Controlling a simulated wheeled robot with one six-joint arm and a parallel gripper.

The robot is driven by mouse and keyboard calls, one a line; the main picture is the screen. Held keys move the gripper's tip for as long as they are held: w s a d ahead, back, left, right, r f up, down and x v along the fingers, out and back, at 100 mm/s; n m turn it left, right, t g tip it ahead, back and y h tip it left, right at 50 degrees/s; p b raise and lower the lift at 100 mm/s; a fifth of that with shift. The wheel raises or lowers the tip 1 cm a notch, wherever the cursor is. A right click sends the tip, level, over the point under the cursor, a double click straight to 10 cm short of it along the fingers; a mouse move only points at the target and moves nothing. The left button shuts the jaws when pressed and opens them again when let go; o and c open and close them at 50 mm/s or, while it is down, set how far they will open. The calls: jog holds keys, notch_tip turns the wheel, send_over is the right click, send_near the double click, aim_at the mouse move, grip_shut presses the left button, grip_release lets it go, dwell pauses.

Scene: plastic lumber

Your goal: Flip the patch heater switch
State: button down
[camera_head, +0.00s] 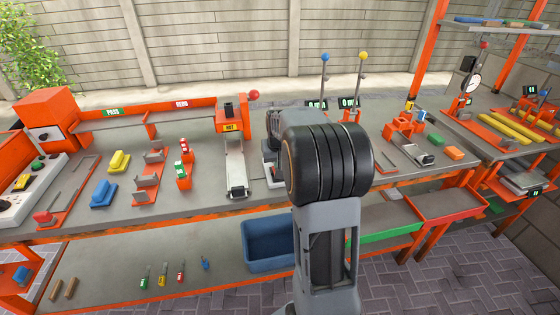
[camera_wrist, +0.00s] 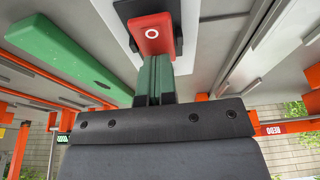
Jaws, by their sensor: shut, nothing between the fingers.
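A red rocker switch (camera_wrist: 152,33) with a white ring mark sits in a black base on a white plate, at the top of the wrist view. My gripper (camera_wrist: 154,60) is shut and empty. Its green-grey fingertips reach the near edge of the red rocker in the picture; whether they touch it I cannot tell. In the head view my arm stands in front of this spot and hides the switch. Only a sliver of pale plate (camera_head: 270,172) shows left of the arm.
A long green bar (camera_wrist: 65,50) lies beside the switch in the wrist view, with metal rails on the other side. A blue bin (camera_head: 268,243) is on the lower shelf.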

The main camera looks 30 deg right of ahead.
jog(key=shift+s+a, duration=0.25)
jog(key=shift+s, duration=0.45)
jog(key=shift+r, duration=0.1)
jog(key=shift+r, duration=0.25)
jog(key=p+v, duration=0.3)
jog(key=v, duration=0.1)
jog(key=shift+w+r+p, duration=0.15)
jog(key=shift+r+p, duration=0.2)
jog(key=shift+p, duration=0.05)
jog(key=s+v, duration=0.1)
jog(key=v, duration=0.7)
jog(key=shift+a+r+b, duration=0.2)
jog(key=shift+b, duration=0.15)
jog(key=shift+s, duration=0.1)
